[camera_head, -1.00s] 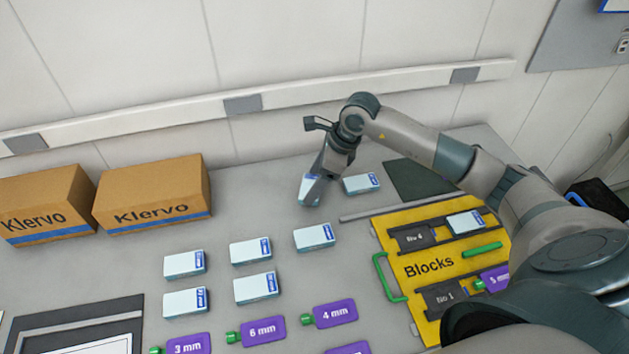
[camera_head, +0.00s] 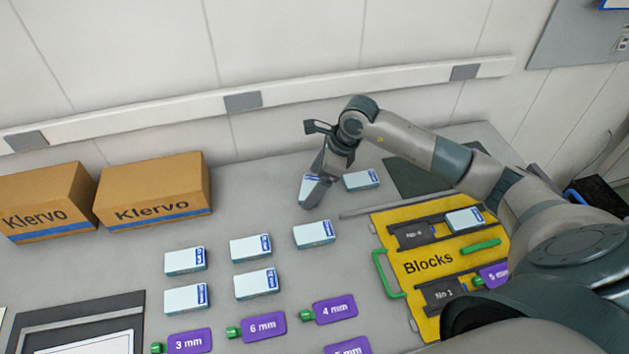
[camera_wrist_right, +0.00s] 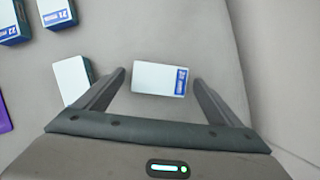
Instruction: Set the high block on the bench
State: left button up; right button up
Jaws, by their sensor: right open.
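My right gripper (camera_head: 319,186) is open at the back middle of the bench (camera_head: 250,185). A white and blue block (camera_head: 311,191) lies at its fingertips; in the right wrist view this block (camera_wrist_right: 157,78) sits between the two spread fingers, with a gap on each side. I cannot tell whether it is the high one; its height is hard to judge from above. Another such block (camera_head: 361,180) lies just to the right of the gripper. One more (camera_head: 314,235) lies in front of it. My left gripper is not in view.
Several similar blocks (camera_head: 250,248) stand left of centre. A yellow Blocks board (camera_head: 428,265) with dark slots and green handles lies at the right, a block (camera_head: 464,220) in one slot. Purple tags (camera_head: 263,327) line the front. Two cartons (camera_head: 152,195) stand back left.

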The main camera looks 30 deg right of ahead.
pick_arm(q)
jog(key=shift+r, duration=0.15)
pick_arm(e)
jog(key=shift+r, duration=0.1)
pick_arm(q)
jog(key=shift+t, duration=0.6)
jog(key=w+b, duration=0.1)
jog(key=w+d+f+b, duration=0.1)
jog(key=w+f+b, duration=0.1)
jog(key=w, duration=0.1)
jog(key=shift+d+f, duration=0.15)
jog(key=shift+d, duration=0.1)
pick_arm(e)
jog(key=v, duration=1.2)
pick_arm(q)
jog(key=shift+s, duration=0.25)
pick_arm(e)
jog(key=shift+r, duration=0.1)
